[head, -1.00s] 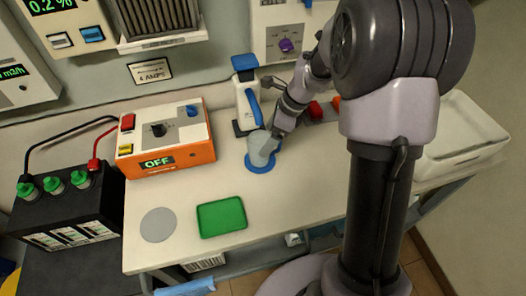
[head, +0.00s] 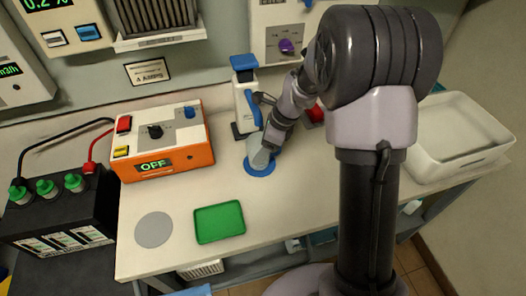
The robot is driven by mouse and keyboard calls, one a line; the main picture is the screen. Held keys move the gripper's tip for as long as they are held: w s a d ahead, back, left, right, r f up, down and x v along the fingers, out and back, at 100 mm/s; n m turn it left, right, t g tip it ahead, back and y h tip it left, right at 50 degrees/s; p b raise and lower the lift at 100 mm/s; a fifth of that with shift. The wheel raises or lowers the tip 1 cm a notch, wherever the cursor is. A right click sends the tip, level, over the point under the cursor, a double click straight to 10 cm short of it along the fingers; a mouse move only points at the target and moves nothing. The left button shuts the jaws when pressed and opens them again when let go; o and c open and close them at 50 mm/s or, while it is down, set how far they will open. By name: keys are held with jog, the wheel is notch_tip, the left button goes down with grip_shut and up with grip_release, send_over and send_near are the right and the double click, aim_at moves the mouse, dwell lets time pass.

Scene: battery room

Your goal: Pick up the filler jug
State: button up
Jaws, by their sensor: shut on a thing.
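The filler jug appears to be the small pale grey-blue vessel (head: 259,157) on the blue round mat (head: 262,171), near the middle of the bench. My gripper (head: 266,146) reaches down to it from the upper right and is shut on it. The gripper hides part of the jug's top and right side. The jug looks upright and over the mat; I cannot tell whether it still touches it.
A white stand with a blue top (head: 244,92) is close behind my gripper. The orange charger (head: 170,160) reading OFF stands left, beside a black battery (head: 62,222). A green tray (head: 219,222) and grey disc (head: 154,230) lie in front. A white basin (head: 460,160) is at right.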

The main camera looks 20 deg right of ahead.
jog(key=shift+r, duration=0.1)
jog(key=s+a+r+p, duration=0.1)
jog(key=s+r+p, duration=0.1)
jog(key=s, duration=0.6)
jog(key=s+a+r+p, duration=0.2)
jog(key=s, duration=0.5)
jog(key=shift+s+r, duration=0.35)
jog(key=shift+r, duration=0.05)
jog(key=shift+a, duration=0.1)
dwell(1.8)
